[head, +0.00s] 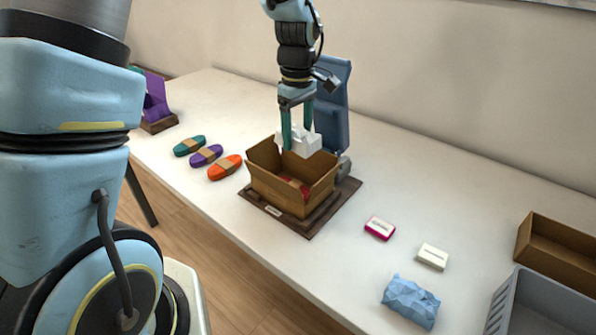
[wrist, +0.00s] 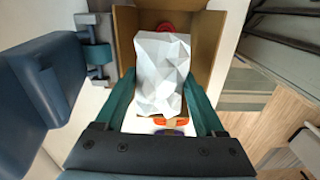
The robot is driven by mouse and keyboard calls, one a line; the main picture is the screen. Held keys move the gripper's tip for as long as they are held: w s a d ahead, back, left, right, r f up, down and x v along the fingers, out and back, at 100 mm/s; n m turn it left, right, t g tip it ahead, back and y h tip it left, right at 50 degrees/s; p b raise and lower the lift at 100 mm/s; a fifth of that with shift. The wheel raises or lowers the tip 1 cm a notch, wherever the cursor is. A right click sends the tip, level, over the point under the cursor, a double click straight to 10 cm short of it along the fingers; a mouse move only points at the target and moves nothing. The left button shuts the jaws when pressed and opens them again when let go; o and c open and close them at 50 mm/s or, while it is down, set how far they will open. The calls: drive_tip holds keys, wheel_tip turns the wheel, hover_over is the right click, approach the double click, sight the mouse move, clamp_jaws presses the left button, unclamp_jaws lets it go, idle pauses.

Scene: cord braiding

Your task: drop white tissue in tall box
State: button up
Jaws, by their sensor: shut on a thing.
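The white tissue (head: 300,143) is a crumpled, faceted piece between the teal fingers of my gripper (head: 296,135). My gripper is shut on it and points down. The open brown cardboard box (head: 275,188) stands below on a dark base. The tissue is over the box opening, near its back part; the exact height above the rim is hard to tell. In the wrist view the tissue (wrist: 160,72) fills the space between the fingers and hides much of the box (wrist: 206,40). Something red (head: 293,184) lies inside the box.
A blue upright device (head: 334,110) stands close behind the box. Teal, purple and orange cord bundles (head: 225,167) lie left. A red-and-white block (head: 380,228), a cream block (head: 433,257) and blue crumpled paper (head: 411,302) lie right. A brown box (head: 555,245) and grey bin (head: 540,305) stand far right.

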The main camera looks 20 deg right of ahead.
drive_tip(key=shift+w+d+f, duration=0.15)
drive_tip(key=shift+w+f, duration=0.05)
drive_tip(key=shift+f, duration=0.05)
wheel_tip(320, 180, down, 5)
drive_tip(key=b, duration=0.4)
drive_tip(key=shift+f+b, duration=0.2)
drive_tip(key=shift+b, duration=0.1)
drive_tip(key=o, duration=1.3)
drive_tip(key=shift+r, duration=0.15)
wheel_tip(320, 180, up, 10)
drive_tip(key=shift+r+b, duration=0.25)
drive_tip(key=shift+b, duration=0.7)
